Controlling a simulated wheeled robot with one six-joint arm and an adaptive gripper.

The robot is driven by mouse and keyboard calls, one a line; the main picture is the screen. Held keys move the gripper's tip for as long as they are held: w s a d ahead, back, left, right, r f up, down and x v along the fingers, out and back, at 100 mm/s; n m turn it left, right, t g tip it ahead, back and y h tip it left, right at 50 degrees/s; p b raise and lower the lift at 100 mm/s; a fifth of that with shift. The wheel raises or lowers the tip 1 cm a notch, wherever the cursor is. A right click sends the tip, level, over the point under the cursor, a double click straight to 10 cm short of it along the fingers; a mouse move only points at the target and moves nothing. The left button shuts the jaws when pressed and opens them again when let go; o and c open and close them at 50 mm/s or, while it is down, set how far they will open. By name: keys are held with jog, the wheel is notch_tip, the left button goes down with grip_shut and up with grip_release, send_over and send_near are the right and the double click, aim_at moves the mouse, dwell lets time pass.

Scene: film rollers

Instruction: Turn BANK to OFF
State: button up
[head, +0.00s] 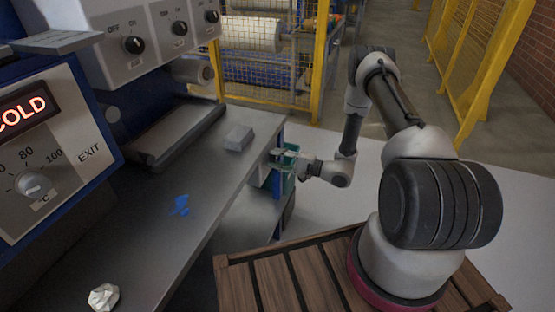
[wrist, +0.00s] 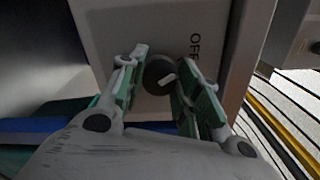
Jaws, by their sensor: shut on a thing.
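My gripper (wrist: 157,80) is shut on a dark round knob (wrist: 158,68), with one green-padded finger on each side of it. The knob sits on a pale grey panel (wrist: 110,22) and bears a short white pointer mark. The word OFF is printed sideways on the panel, up and to the right of the knob. No BANK label is readable here, and the fingers hide part of the panel near the knob. In the head view, my gripper (head: 283,157) is at the right end of the metal bench, and the held knob is not clear there.
The bench (head: 225,170) carries a grey block (head: 239,138), a blue patch (head: 181,204) and a crumpled white lump (head: 103,297). A panel with OFF/ON knobs (head: 133,45) and a COLD display (head: 25,112) stand at the left. Yellow mesh fencing (head: 318,60) stands behind.

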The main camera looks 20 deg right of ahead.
jog(key=o, duration=1)
jog(key=shift+s+d, duration=0.1)
jog(key=v, duration=1.2)
